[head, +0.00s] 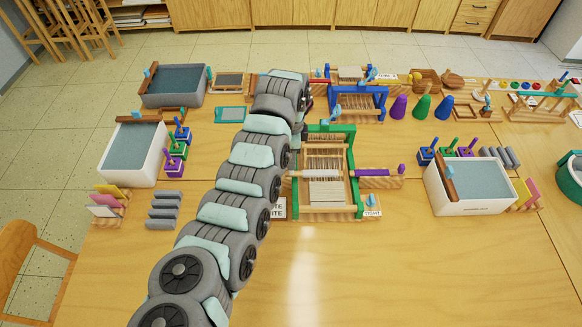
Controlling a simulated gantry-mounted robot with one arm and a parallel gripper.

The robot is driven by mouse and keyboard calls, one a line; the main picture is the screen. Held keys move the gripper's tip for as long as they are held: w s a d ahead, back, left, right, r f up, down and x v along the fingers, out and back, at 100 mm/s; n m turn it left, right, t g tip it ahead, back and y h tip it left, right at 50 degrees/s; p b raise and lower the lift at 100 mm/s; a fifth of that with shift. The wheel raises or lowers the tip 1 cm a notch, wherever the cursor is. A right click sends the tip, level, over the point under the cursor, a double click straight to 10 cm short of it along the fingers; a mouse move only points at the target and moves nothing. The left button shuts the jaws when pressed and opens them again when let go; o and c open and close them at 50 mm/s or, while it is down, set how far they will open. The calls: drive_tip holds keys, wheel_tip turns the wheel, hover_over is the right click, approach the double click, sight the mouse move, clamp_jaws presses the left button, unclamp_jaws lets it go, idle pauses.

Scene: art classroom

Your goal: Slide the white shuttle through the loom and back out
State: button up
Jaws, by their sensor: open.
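The loom (353,195) has a green frame and pale warp threads and stands on the table right of my arm. A long pale white shuttle (338,174) lies crosswise over its middle. Its right part meets a purple piece at the loom's right side, by a wooden block (393,182). The left end runs toward my arm, where I cannot see clearly how it ends. My arm rises from the bottom left and bends down beside the loom's left side. My gripper's fingers are hidden behind the arm links, so I cannot see whether they touch the shuttle.
A blue-framed loom (358,103) stands behind. Purple, green and blue cones (422,107) stand to its right. White tubs with blue-grey contents stand at left (133,150) and right (470,185). A TIGHT label (372,212) lies by the green loom. The front table is clear.

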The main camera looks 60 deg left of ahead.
wheel_tip(320, 180, down, 6)
drive_tip(key=shift+r+b, duration=0.1)
drive_tip(key=shift+b, duration=0.3)
drive_tip(key=shift+c, duration=0.3)
clamp_jaws()
drive_tip(key=shift+r, duration=0.1)
idle(0.8)
